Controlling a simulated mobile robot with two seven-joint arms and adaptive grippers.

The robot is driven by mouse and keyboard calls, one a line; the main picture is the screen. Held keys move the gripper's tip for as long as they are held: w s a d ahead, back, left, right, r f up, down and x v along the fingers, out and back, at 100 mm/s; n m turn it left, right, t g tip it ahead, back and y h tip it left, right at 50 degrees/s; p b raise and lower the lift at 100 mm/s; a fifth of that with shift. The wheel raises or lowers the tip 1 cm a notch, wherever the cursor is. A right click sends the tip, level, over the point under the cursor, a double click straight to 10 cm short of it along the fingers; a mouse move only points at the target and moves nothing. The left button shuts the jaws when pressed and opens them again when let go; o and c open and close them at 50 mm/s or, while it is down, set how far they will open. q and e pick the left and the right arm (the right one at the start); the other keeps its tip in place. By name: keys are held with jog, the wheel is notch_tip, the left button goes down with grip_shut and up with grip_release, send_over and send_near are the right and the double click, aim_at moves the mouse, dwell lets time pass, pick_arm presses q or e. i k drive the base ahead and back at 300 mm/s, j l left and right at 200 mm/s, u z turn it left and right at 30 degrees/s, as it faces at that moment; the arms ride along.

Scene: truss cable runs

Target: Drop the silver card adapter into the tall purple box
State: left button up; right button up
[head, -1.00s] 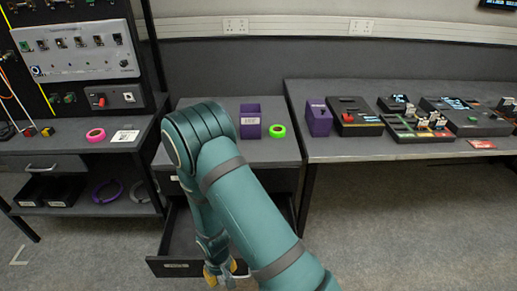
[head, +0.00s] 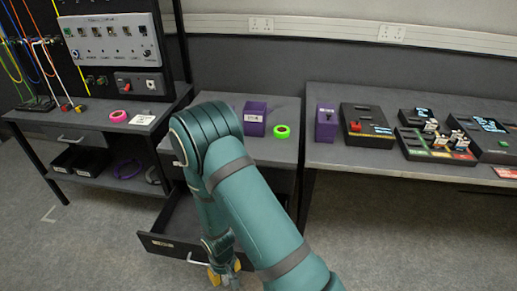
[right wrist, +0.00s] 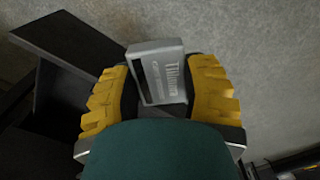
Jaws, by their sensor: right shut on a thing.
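My right gripper (head: 224,274) hangs low in front of the drawer cabinet, at the bottom of the head view. In the right wrist view its yellow-padded fingers (right wrist: 158,95) are shut on the silver card adapter (right wrist: 160,72), a flat grey piece with small print and a dark opening on one side. A narrow, upright purple box (head: 326,124) stands at the left end of the right table. The gripper is well below and apart from both. My left gripper is out of view.
The cabinet's drawer (head: 160,243) is pulled open beside my right arm. A green tape roll (head: 282,131) is on the cabinet top. Several dark devices (head: 366,126) fill the right table. A pink tape roll (head: 120,116) lies on the left bench. The floor at right is clear.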

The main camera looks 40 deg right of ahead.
aim_at(254, 131)
jog(key=k+l+u, duration=0.25)
jog(key=l, duration=0.25)
jog(key=k+l+u, duration=0.25)
jog(key=l, duration=0.25)
jog(key=k+l+u, duration=0.25)
jog(key=l, duration=0.15)
jog(key=k+l+u, duration=0.2)
jog(key=l, duration=0.2)
jog(key=k+l+u, duration=0.2)
jog(key=l, duration=0.15)
jog(key=k+l+u, duration=0.15)
jog(key=l, duration=0.25)
jog(key=l+u, duration=0.15)
jog(key=l, duration=0.25)
jog(key=k+l+u, duration=0.1)
jog(key=l, duration=0.3)
jog(key=k+l, duration=0.1)
jog(key=l, duration=0.3)
jog(key=u, duration=0.05)
